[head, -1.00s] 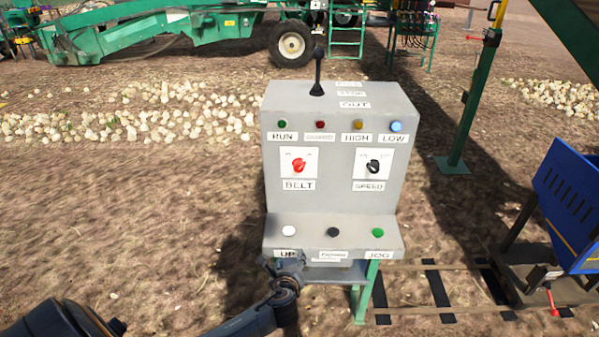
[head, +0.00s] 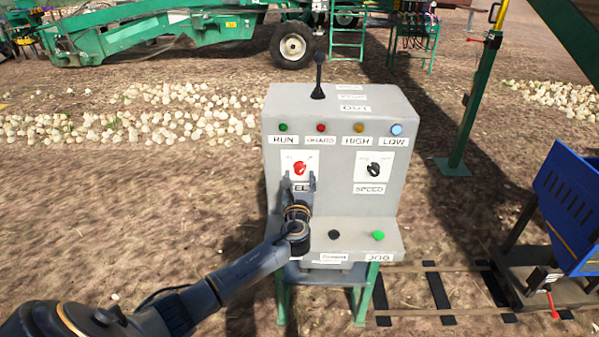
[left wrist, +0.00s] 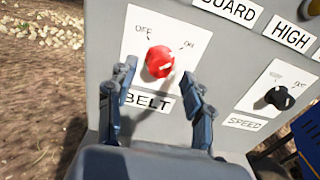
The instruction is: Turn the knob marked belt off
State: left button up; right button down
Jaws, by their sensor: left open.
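The red belt knob (head: 299,169) sits on a white plate on the front of the grey control box (head: 335,205). In the left wrist view the red knob (left wrist: 159,61) shows OFF printed at its upper left and ON at its upper right, with the BELT label below. The knob's pale mark appears to point toward the ON side. My left gripper (head: 299,180) is open just below the knob. In the left wrist view its fingers (left wrist: 158,90) stand either side of the BELT label, apart from the knob. My right gripper is not in view.
The black speed knob (head: 374,169) is to the right on the same panel. A black lever (head: 318,75) stands on top of the box. Black (head: 334,234) and green (head: 379,236) buttons are on the lower ledge. A blue crate (head: 568,210) stands at the right.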

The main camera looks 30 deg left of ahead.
aim_at(300, 169)
pick_arm(q)
jog(key=shift+x, duration=1.05)
jog(key=shift+w+a, duration=0.2)
jog(key=shift+w, duration=0.1)
grip_shut()
